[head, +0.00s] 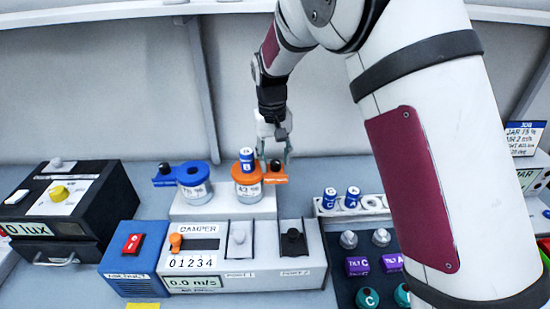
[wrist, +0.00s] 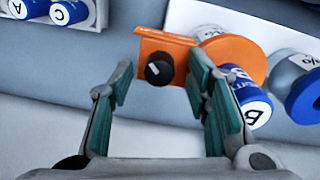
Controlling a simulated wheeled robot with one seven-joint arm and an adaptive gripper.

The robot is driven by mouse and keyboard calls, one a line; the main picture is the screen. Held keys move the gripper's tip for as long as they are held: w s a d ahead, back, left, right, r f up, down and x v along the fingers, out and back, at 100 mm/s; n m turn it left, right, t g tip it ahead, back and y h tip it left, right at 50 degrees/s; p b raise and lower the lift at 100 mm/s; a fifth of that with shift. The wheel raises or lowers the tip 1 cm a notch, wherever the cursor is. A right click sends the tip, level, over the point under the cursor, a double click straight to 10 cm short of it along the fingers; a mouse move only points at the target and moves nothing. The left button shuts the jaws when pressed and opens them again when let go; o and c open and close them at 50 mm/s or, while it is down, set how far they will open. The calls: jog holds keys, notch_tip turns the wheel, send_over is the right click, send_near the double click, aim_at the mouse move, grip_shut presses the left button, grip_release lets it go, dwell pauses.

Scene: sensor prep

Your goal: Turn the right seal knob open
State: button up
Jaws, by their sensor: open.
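The right seal knob is a small black round knob (wrist: 158,71) with a white mark. It sits on an orange plate (wrist: 150,50) that joins the orange collar (wrist: 238,52) of the right jar. A blue vial marked B (head: 246,160) stands in the orange collar. My gripper (wrist: 160,68) is open and empty. In the wrist view its green-padded fingers lie on either side of the knob, with gaps on both sides. In the head view my gripper (head: 283,150) points down by the plate.
A second jar with a blue collar (head: 190,172) and its own black knob (head: 164,168) stands to the left. The grey console (head: 290,262) is in front. A rack with blue vials (head: 352,196) stands to the right, near my arm.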

jog(key=shift+f, duration=0.2)
grip_shut()
